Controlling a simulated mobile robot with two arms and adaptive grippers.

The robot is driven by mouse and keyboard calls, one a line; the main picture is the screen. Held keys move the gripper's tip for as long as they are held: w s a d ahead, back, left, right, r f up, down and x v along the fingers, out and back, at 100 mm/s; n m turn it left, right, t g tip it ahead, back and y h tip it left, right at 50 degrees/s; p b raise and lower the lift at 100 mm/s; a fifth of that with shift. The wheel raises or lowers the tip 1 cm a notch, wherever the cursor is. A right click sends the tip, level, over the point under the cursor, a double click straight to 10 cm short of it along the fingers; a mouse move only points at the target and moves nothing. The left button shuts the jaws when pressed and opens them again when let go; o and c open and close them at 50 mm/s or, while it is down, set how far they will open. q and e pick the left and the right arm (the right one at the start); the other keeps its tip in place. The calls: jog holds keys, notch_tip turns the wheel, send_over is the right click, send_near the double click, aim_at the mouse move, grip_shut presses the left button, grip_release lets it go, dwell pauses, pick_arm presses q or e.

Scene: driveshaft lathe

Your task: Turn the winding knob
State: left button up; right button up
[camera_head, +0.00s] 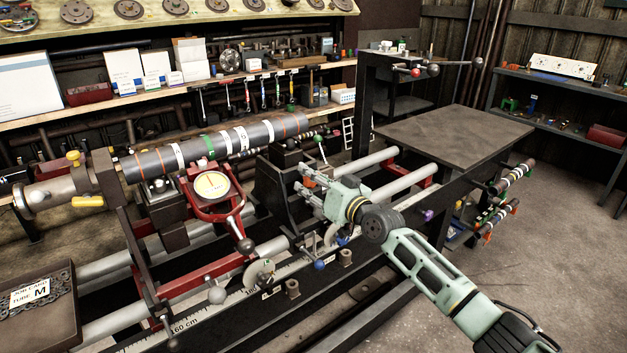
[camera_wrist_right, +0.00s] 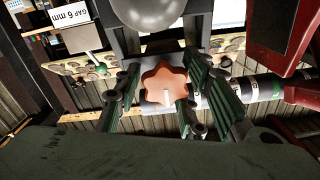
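The winding knob appears to be the orange-red, star-shaped knob (camera_wrist_right: 164,84) with a pale mark, in the middle of the right wrist view. It shows small and partly covered in the head view (camera_head: 308,182). My right gripper (camera_head: 309,192) is at the knob, on the near side of the lathe. In the right wrist view its green-padded fingers (camera_wrist_right: 165,98) stand open on both sides of the knob, with narrow gaps; contact cannot be made out. My left gripper is in neither view.
The lathe carries a dark banded shaft (camera_head: 215,145) and a red-framed dial gauge (camera_head: 212,186). Ball-ended levers, such as the blue ball (camera_head: 319,265), stand close below my right gripper. A flat table (camera_head: 455,135) lies behind it. The floor at right is clear.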

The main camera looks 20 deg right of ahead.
jog(key=c, duration=0.7)
jog(key=shift+o, duration=0.2)
